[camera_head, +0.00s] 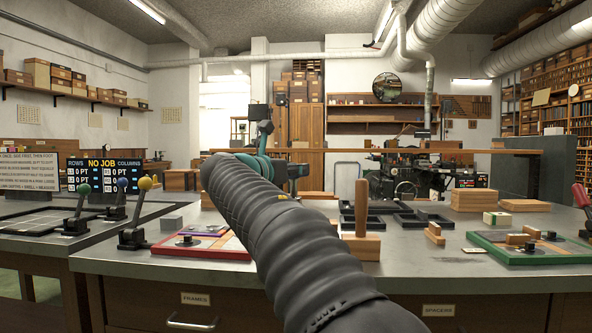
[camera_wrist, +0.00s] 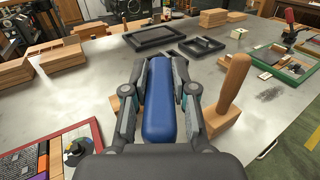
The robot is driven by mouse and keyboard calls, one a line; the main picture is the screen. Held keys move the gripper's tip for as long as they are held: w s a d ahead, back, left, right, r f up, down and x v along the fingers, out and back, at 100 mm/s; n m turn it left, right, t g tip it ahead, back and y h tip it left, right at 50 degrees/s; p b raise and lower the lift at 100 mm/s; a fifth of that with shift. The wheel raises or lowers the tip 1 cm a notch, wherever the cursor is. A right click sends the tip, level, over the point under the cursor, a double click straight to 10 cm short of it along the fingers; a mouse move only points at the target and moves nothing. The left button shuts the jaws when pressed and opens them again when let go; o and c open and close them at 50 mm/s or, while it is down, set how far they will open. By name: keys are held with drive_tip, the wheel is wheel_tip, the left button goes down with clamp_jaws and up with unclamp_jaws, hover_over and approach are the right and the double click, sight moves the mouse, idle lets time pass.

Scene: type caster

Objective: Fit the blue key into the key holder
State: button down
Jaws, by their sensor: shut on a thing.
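The blue key (camera_wrist: 158,105) is a long rounded blue bar in the wrist view. My gripper (camera_wrist: 158,66) is shut on it, with one finger on each side, and it points away from the wrist camera. The key appears to be held above the grey table top. In the head view my dark arm covers the middle of the picture, and the key cannot be made out. I cannot tell which thing is the key holder.
A wooden mallet (camera_wrist: 235,85) stands upright right of my gripper. Dark frames (camera_wrist: 133,41) lie ahead. A red-edged frame (camera_wrist: 94,132) lies left, a green-edged tray (camera_head: 510,256) right. Wooden blocks (camera_wrist: 62,56) sit far left in the wrist view. Levers (camera_head: 133,222) stand at the left.

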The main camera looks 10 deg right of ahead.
sight(293, 193)
drive_tip(key=shift+s+a, duration=0.1)
drive_tip(key=shift+f+b, duration=1.9)
drive_tip(key=shift+f, duration=0.9)
drive_tip(key=shift+p, duration=0.95)
drive_tip(key=shift+f+b, duration=1.45)
drive_tip(key=shift+f, duration=0.9)
drive_tip(key=c, duration=0.9)
unclamp_jaws()
drive_tip(key=shift+o, duration=0.2)
drive_tip(key=v, duration=1.2)
drive_tip(key=shift+s+r, duration=0.1)
